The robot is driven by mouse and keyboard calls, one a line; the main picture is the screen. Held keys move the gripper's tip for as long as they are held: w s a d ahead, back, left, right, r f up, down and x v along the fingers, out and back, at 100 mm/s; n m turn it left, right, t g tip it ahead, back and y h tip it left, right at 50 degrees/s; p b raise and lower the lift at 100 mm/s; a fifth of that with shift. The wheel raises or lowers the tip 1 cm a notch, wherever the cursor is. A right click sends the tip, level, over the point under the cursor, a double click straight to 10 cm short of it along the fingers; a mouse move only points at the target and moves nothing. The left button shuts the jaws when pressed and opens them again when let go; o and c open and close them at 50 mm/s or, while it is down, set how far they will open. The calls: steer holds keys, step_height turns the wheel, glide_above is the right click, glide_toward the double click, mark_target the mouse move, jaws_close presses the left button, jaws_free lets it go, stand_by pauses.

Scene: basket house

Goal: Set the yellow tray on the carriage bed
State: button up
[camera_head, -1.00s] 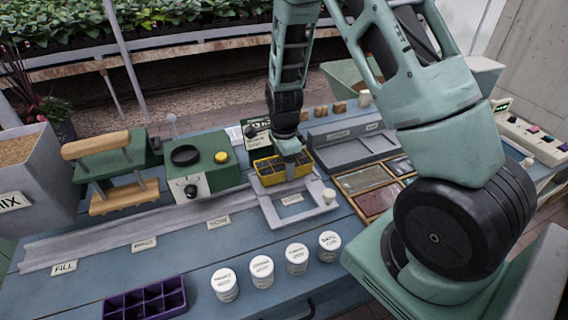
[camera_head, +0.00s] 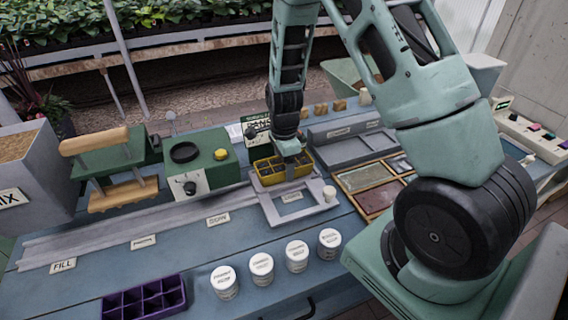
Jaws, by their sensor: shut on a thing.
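The yellow tray (camera_head: 271,178) has several dark-filled cells and is at the far end of the grey carriage (camera_head: 309,212), right of the green machine. My gripper (camera_head: 289,156) reaches down from above and is shut on the tray; its fingertips are small and partly hidden. The carriage is a light grey frame with an open middle and a white knob (camera_head: 329,194) at its right corner. I cannot tell whether the tray rests on the bed or hangs just above it.
A grey rail (camera_head: 120,238) runs left from the carriage past several labels. Several white jars (camera_head: 262,268) and a purple celled tray (camera_head: 145,299) stand at the front. The green machine (camera_head: 200,168) and a wood-handled press (camera_head: 105,165) stand behind. Wooden-framed boxes (camera_head: 372,185) lie right.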

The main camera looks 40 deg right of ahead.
steer(key=shift+f, duration=0.1)
steer(key=o, duration=1.5)
steer(key=shift+c, duration=0.2)
steer(key=shift+r+p, duration=3.5)
steer(key=shift+r, duration=0.55)
